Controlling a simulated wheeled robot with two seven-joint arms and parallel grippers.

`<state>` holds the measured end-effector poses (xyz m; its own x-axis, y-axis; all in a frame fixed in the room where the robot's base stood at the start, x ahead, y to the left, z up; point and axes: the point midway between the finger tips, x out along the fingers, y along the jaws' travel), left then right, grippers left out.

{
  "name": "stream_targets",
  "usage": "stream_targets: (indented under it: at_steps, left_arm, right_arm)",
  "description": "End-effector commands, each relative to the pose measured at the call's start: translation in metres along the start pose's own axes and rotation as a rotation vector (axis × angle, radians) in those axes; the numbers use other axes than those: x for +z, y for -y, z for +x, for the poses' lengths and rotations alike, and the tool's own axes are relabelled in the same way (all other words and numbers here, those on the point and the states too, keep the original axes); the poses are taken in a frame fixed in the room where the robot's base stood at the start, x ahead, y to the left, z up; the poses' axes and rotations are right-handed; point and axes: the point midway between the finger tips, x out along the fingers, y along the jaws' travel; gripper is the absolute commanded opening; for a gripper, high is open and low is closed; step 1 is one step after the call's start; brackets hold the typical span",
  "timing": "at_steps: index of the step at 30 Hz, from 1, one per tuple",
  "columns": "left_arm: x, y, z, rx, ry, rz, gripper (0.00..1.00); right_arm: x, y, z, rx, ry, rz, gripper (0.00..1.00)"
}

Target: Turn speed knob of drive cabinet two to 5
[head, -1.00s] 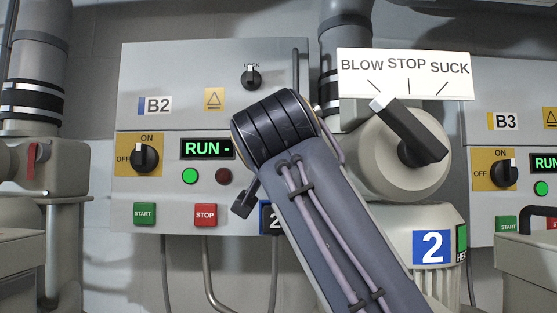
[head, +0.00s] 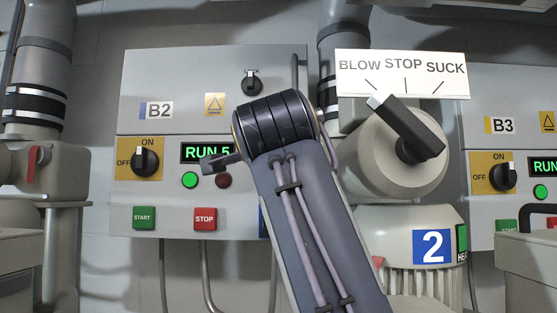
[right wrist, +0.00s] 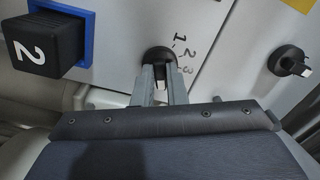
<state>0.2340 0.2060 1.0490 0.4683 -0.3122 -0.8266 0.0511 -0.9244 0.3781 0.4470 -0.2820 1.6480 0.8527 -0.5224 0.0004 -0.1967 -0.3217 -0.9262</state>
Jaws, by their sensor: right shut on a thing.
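Drive cabinet B2 (head: 220,75) is a grey box in the head view. Its display (head: 205,152) reads RUN 5. My right arm covers the speed knob in that view. In the right wrist view the black speed knob (right wrist: 158,53) sits on the panel beside the printed marks 1, 2 and 3. My right gripper (right wrist: 161,74) is shut on this knob, one grey finger on each side. The knob's pointer and the other marks are hard to make out. My left gripper is not in view.
The ON/OFF switch (head: 145,158) stands at ON above START (head: 144,217) and STOP (head: 205,218) buttons. The BLOW/STOP/SUCK lever (head: 408,127) stands close right of my arm. A black block marked 2 (right wrist: 42,42) and another knob (right wrist: 288,61) flank the speed knob.

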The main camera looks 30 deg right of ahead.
Motion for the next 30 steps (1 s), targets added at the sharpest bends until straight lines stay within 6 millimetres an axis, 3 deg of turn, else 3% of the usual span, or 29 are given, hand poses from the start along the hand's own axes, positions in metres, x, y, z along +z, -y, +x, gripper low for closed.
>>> stream_targets:
  at_steps: [19,20,24,30]
  left_arm:
    - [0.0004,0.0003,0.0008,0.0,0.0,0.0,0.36]
    - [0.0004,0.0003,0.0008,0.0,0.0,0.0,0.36]
    - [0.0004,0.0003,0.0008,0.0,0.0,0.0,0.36]
    - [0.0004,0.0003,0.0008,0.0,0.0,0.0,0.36]
  right_arm:
    - [-0.0005,-0.0002,0.0001,0.0,-0.001,0.055,0.0]
    - [-0.0006,-0.0002,0.0001,0.0,-0.001,0.055,0.13]
    - [-0.0005,-0.0002,0.0001,0.0,-0.001,0.054,0.31]
    - [-0.0003,-0.0002,0.0001,0.0,0.0,0.053,0.34]
